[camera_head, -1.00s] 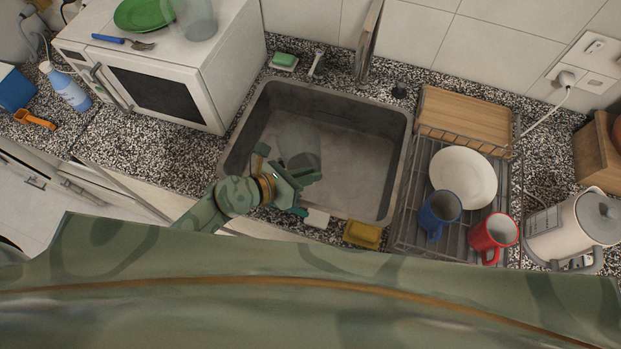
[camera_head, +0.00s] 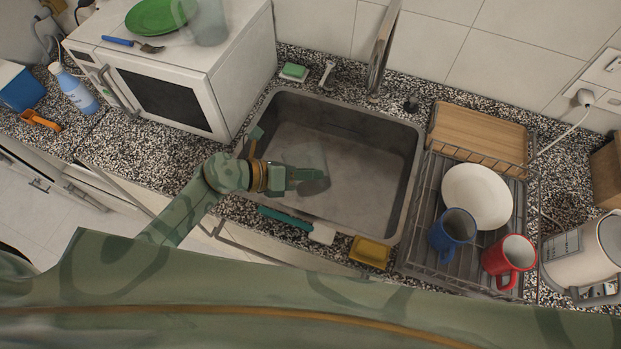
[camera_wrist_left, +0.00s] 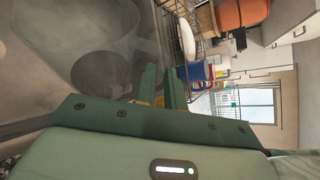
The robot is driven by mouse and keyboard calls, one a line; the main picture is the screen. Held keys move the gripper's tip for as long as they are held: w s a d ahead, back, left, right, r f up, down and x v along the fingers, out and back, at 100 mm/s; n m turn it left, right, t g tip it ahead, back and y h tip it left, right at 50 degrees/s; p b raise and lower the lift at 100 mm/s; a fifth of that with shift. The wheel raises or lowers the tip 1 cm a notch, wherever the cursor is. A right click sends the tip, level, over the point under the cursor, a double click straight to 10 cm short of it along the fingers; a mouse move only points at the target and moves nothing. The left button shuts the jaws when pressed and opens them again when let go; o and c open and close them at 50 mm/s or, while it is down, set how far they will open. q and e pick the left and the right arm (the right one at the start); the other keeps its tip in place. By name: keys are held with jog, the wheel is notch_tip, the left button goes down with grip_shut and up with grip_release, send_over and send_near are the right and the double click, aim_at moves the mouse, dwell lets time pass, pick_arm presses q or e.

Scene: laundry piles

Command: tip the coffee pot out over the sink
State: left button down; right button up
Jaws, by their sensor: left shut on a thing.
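The coffee pot (camera_head: 310,160) is clear, smoky glass and hard to make out against the grey sink (camera_head: 370,165). It is over the left-middle part of the basin and looks tipped, though its exact angle and any liquid in it cannot be told. My left gripper (camera_head: 312,177) is shut on the pot, reaching over the basin from the front left. The wrist view shows the see-through round pot (camera_wrist_left: 100,74) just left of the fingers (camera_wrist_left: 163,85). The hold on its handle is mostly hidden. My right gripper is out of view.
A dish rack (camera_head: 412,250) with a plate (camera_head: 477,196), blue mug (camera_head: 452,233) and red mug (camera_head: 509,262) stands right of the sink. A teal brush (camera_head: 285,219) and yellow sponge (camera_head: 370,252) lie at the front edge. A microwave (camera_head: 165,95) stands left.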

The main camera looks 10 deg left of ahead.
pick_arm(q)
jog(key=shift+w+a+r+n+g, duration=0.2)
jog(key=shift+w+r+n, duration=0.15)
jog(key=shift+r, duration=0.2)
jog(key=shift+w+a+r+n+g, duration=0.2)
jog(key=shift+w+r+n, duration=0.1)
jog(key=shift+r, duration=0.25)
jog(key=shift+w+a+r+n+h+p, duration=0.4)
jog(key=shift+w+r+n+h+p, duration=0.1)
jog(key=shift+w+r+h, duration=0.15)
jog(key=shift+w+a+r+n+g+h, duration=0.35)
jog(key=shift+w+a+r+n+g, duration=0.25)
jog(key=shift+w+r, duration=0.3)
jog(key=w+a+r+n+h+b, duration=0.2)
jog(key=w+a+n+b, duration=0.2)
jog(key=w+b, duration=0.1)
jog(key=shift+w+g+b, duration=0.3)
jog(key=shift+w+b, duration=0.1)
jog(key=shift+w, duration=0.1)
jog(key=shift+a+r, duration=0.1)
jog(key=shift+r, duration=0.05)
dwell(0.9)
